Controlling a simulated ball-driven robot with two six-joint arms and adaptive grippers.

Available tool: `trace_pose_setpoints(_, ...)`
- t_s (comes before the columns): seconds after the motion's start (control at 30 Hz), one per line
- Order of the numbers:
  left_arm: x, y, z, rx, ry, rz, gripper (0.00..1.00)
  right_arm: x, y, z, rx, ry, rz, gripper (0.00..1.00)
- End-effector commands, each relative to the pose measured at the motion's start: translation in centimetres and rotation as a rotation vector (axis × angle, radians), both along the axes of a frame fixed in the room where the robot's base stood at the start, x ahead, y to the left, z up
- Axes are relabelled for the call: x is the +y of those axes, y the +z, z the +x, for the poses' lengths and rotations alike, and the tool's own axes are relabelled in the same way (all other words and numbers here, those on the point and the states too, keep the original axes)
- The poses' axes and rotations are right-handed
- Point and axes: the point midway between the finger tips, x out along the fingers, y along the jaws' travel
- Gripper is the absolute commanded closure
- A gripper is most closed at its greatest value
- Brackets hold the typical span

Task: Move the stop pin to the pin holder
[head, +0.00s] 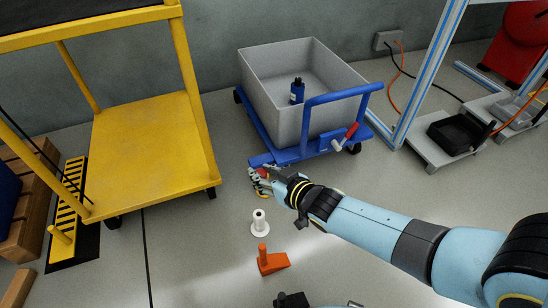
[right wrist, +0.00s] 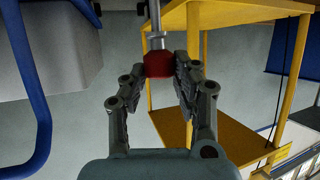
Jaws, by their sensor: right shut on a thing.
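The stop pin shows in the right wrist view as a red knob (right wrist: 158,64) on a grey metal shaft (right wrist: 155,25). My right gripper (right wrist: 162,72) has its fingers shut on the knob from both sides. In the head view my right gripper (head: 260,180) is just in front of the blue cart's front left corner; the pin is mostly hidden there, with only a bit of red at the fingers. A white upright tube on a round flange (head: 260,223) stands on the floor below the gripper; I cannot tell for sure that it is the pin holder. My left gripper is not in view.
A blue cart with a grey bin (head: 275,98) holds a dark blue bottle (head: 297,91). An orange wedge (head: 273,263) lies on the floor near me. A yellow shelf trolley (head: 150,145) stands left. A grey platform (head: 420,140) and aluminium frame are right.

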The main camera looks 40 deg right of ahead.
Motion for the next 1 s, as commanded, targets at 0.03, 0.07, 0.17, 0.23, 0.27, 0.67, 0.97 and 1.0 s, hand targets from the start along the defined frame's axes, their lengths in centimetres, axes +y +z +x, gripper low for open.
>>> trace_pose_setpoints(0.03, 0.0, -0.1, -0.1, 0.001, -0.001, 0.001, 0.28, 0.7, 0.0, -0.5, 0.0, 0.003, 0.002, 1.0)
trace_pose_setpoints(0.07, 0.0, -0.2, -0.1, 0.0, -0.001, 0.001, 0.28, 1.1, 0.0, -0.7, 0.0, 0.006, 0.002, 1.0)
trace_pose_setpoints(0.17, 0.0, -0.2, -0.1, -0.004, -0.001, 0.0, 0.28, 2.1, 0.0, -1.3, 0.0, 0.012, 0.002, 1.0)
trace_pose_setpoints(0.23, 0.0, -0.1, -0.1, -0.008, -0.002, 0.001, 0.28, 2.5, 0.1, -1.5, -0.002, 0.013, 0.001, 1.0)
trace_pose_setpoints(0.27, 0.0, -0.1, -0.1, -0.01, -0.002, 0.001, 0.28, 2.5, 0.1, -1.5, -0.003, 0.014, 0.002, 1.0)
trace_pose_setpoints(0.67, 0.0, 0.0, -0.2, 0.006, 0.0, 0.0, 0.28, 2.5, 0.2, -1.5, -0.002, 0.015, 0.004, 1.0)
trace_pose_setpoints(0.97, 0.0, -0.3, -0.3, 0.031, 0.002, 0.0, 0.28, 2.4, -1.0, -1.6, 0.004, 0.02, 0.024, 1.0)
trace_pose_setpoints(1.0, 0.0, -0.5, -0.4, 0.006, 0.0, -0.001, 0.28, 2.4, -1.3, -1.6, 0.004, 0.02, 0.024, 1.0)
